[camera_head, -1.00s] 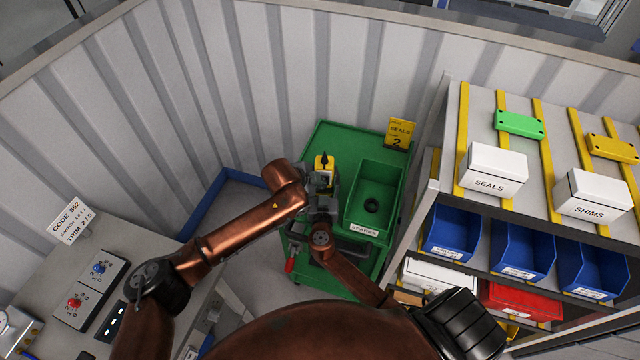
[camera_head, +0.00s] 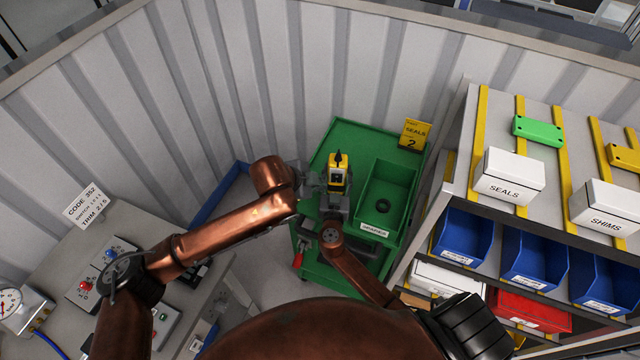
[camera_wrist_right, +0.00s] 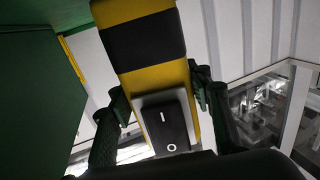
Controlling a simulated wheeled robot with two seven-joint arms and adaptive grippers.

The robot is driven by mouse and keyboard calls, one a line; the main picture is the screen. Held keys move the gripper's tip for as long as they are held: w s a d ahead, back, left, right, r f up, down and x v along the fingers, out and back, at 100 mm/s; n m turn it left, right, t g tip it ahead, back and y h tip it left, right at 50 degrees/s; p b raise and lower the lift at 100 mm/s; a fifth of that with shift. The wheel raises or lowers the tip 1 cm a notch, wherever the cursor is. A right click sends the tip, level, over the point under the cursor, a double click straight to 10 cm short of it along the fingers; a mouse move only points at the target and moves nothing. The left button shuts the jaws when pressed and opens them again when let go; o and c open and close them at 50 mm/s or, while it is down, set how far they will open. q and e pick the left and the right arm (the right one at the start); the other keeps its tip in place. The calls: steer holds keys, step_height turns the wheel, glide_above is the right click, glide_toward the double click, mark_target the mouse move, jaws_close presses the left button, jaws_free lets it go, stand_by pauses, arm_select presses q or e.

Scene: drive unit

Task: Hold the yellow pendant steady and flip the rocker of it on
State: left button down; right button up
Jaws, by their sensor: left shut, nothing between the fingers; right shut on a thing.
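The yellow pendant (camera_head: 337,172) stands upright above the green cart, with a dark tip on top and a dark patch on its face. My right gripper (camera_head: 333,206) is shut on it from below. In the right wrist view the pendant (camera_wrist_right: 150,78) is yellow with a black band, between the fingers of the right gripper (camera_wrist_right: 160,125). Its black rocker (camera_wrist_right: 167,126), marked I and O, sits in a grey frame; which side is pressed I cannot tell. My left gripper (camera_head: 314,181) is shut and empty, just left of the pendant; its fingertips are small and hard to make out.
A shelf with white boxes (camera_head: 508,177) and blue bins (camera_head: 462,234) stands right. A panel bench (camera_head: 150,222) stands left. A ribbed wall (camera_head: 205,110) closes the back.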

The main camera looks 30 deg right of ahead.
steer(key=o, duration=1.6)
